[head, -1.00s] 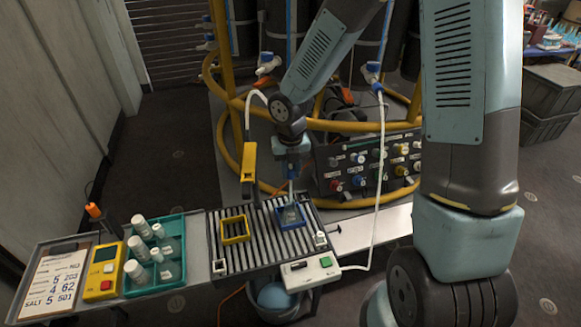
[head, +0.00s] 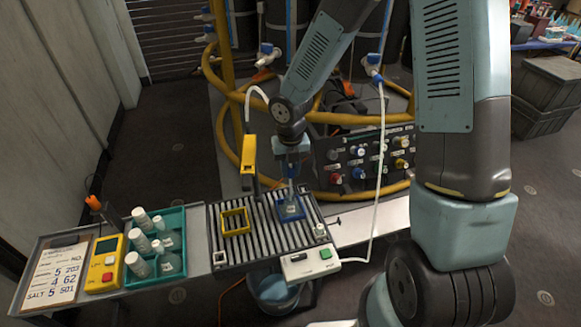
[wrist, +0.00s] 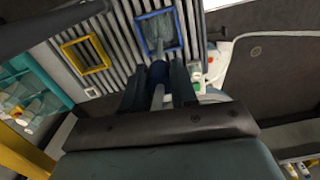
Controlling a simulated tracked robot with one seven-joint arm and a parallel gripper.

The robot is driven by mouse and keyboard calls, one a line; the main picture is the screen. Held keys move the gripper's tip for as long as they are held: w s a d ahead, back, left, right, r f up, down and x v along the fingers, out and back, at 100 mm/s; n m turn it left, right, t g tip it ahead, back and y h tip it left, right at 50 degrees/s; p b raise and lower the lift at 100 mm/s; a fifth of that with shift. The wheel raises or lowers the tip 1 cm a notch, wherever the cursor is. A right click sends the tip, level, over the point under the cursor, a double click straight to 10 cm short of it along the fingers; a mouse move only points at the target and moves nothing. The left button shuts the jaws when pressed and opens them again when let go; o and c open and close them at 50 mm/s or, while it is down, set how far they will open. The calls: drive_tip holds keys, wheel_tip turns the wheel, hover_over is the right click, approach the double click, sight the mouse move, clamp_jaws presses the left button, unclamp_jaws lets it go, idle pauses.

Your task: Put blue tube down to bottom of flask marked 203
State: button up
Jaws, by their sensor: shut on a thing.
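My gripper (head: 291,172) points down above the blue frame (head: 282,217) on the slatted rack. In the wrist view its two dark fingers (wrist: 158,88) are shut on the blue tube (wrist: 158,73), a slim piece partly hidden between them. A clear flask (wrist: 157,30) stands inside the blue frame, just beyond the fingertips; it also shows in the head view (head: 291,207). The tube's lower end is over or in the flask's neck; I cannot tell how deep. No number is readable on the flask.
A yellow frame (head: 235,221) sits on the rack (head: 262,235), beside a yellow upright (head: 249,160). A teal tray (head: 182,264) of white-capped bottles, a yellow meter (head: 105,263) and a number sheet (head: 57,272) lie left. A white switch box (head: 309,263) with a hose stands in front.

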sight(290, 178)
drive_tip(key=shift+f, duration=0.1)
drive_tip(key=shift+f, duration=2.3)
drive_tip(key=o, duration=1.6)
drive_tip(key=shift+r, duration=3)
